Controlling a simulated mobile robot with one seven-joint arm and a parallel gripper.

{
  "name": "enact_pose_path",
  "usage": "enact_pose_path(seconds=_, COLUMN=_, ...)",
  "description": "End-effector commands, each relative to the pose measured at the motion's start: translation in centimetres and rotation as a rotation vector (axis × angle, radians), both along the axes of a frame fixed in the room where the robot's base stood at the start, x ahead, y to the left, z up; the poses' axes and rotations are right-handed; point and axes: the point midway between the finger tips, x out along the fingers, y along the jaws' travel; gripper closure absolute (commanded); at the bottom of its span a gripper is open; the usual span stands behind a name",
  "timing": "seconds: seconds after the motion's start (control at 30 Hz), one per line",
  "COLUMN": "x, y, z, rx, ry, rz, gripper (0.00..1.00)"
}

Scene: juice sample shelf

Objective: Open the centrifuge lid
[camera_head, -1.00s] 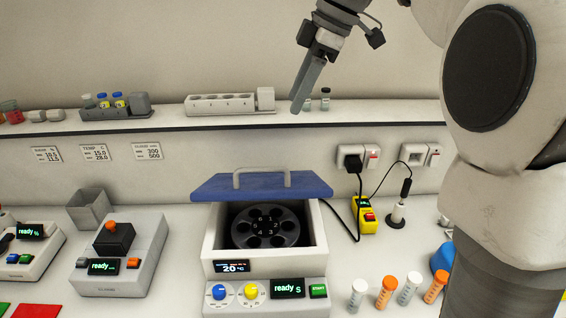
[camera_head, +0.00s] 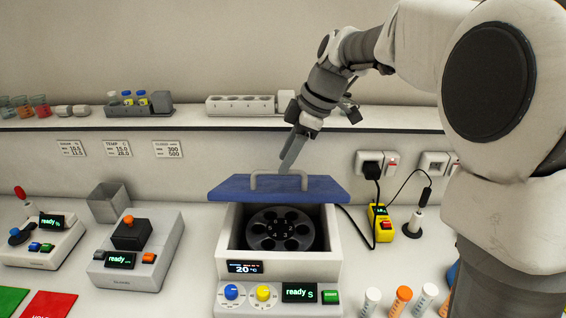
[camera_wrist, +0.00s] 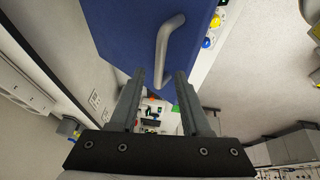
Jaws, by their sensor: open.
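The centrifuge (camera_head: 330,245) is a white box on the bench. Its blue lid (camera_head: 235,187) stands raised at the back, and the rotor (camera_head: 281,230) with its numbered holes shows inside. A grey bar handle (camera_head: 262,180) sits on the lid. My gripper (camera_head: 288,163) is above the lid, pointing down, its fingertips close to the handle. In the wrist view the fingers of my gripper (camera_wrist: 159,82) are apart, with the handle (camera_wrist: 165,45) and blue lid (camera_wrist: 125,30) just ahead of them. Contact with the handle cannot be told.
A shelf (camera_head: 200,122) with a white rack (camera_head: 240,105) runs behind the centrifuge. A grey device with a black block (camera_head: 131,232) stands to its left. A yellow box with cables (camera_head: 381,222) is at the right, and capped tubes (camera_head: 400,299) stand at the front right.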

Motion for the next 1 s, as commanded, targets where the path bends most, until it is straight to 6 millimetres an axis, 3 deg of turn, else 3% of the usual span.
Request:
enact_pose_path(seconds=0.2, x=0.2, y=0.8, z=-1.9, rx=0.001, ry=0.000, rz=0.000, gripper=0.53)
enact_pose_path(seconds=0.5, x=0.3, y=0.9, z=-2.1, rx=0.000, ry=-0.001, rz=0.000, gripper=0.53)
enact_pose_path(seconds=0.53, x=0.3, y=0.9, z=-2.1, rx=0.000, ry=-0.001, rz=0.000, gripper=0.55)
enact_pose_path(seconds=0.8, x=0.3, y=0.9, z=-2.1, rx=0.000, ry=-0.001, rz=0.000, gripper=1.00)
enact_pose_path(seconds=1.0, x=0.3, y=0.9, z=-2.1, rx=0.000, ry=-0.002, rz=-0.001, gripper=1.00)
